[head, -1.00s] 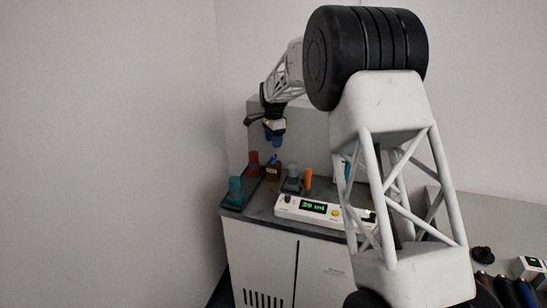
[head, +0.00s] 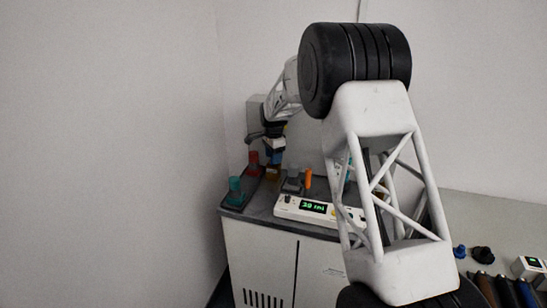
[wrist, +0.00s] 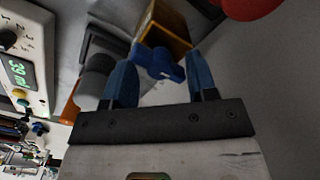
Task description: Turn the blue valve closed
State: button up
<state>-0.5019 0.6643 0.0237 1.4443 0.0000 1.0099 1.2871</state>
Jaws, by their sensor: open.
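The blue valve (wrist: 158,62) shows in the wrist view as a small handle with arms, on an amber container (wrist: 168,22). In the head view the container (head: 273,173) stands at the back left of the machine top, and the valve is hidden behind or under my gripper. My gripper (head: 275,158) points down over it. In the wrist view its two blue fingers (wrist: 160,68) are apart, one on each side of the valve. I cannot tell whether either finger touches it. Nothing is held.
A red-topped vessel (head: 253,161) and a teal one (head: 235,190) stand left of the valve. A grey part (head: 292,181) and an orange part (head: 307,178) stand to its right. A white display panel (head: 308,207) lies in front. The wall is close on the left.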

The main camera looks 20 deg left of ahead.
jog(key=shift+f, duration=0.2)
jog(key=c, duration=0.9)
